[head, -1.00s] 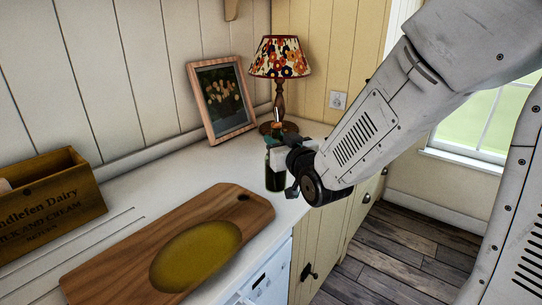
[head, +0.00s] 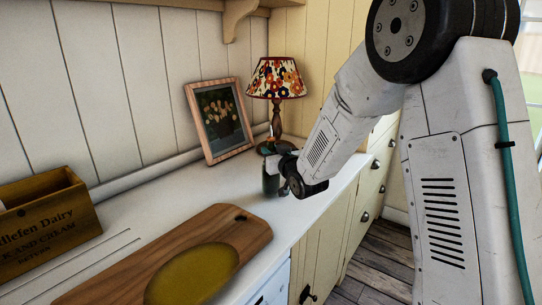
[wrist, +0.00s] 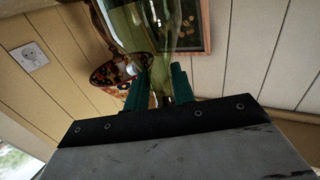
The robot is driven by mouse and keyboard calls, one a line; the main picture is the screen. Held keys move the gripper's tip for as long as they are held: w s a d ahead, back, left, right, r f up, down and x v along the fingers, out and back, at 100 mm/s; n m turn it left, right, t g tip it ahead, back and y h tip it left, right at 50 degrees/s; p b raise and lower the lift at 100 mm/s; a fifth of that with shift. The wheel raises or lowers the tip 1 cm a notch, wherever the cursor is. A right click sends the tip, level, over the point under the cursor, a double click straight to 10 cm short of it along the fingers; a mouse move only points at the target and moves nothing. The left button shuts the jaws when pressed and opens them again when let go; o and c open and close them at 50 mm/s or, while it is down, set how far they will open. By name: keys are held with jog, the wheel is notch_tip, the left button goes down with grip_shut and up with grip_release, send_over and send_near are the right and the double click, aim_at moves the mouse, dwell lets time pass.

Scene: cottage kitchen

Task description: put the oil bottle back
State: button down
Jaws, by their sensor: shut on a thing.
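The oil bottle (head: 270,183) is dark green glass and stands upright near the counter's front edge, in front of the lamp. My gripper (head: 277,161) is shut on its upper part and partly covers it. In the head view I cannot tell whether its base touches the counter. In the wrist view the clear, greenish bottle (wrist: 150,28) sits between the two teal fingers of my gripper (wrist: 156,88), and its far end is cut off by the picture's top edge.
A floral-shaded lamp (head: 275,78) and a framed picture (head: 220,118) stand close behind the bottle. A wooden board (head: 225,225) with an olive-yellow oval (head: 195,277) lies in front. A wooden crate (head: 45,225) is at left. The counter (head: 165,185) between is clear.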

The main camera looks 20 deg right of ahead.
jog(key=shift+f, duration=0.65)
jog(key=c, duration=1.2)
grip_release()
jog(key=shift+o, duration=0.2)
jog(key=shift+s, duration=0.1)
jog(key=s+d+r+m+g+h, duration=0.1)
jog(key=s+g, duration=0.7)
jog(key=s, duration=1.6)
jog(key=s+d+r+g+h, duration=0.1)
jog(key=s+g, duration=0.7)
jog(key=s, duration=1.6)
jog(key=shift+s+d+r+m+g+h, duration=0.3)
jog(key=shift+d+r+m+h, duration=0.1)
jog(key=shift+r, duration=0.45)
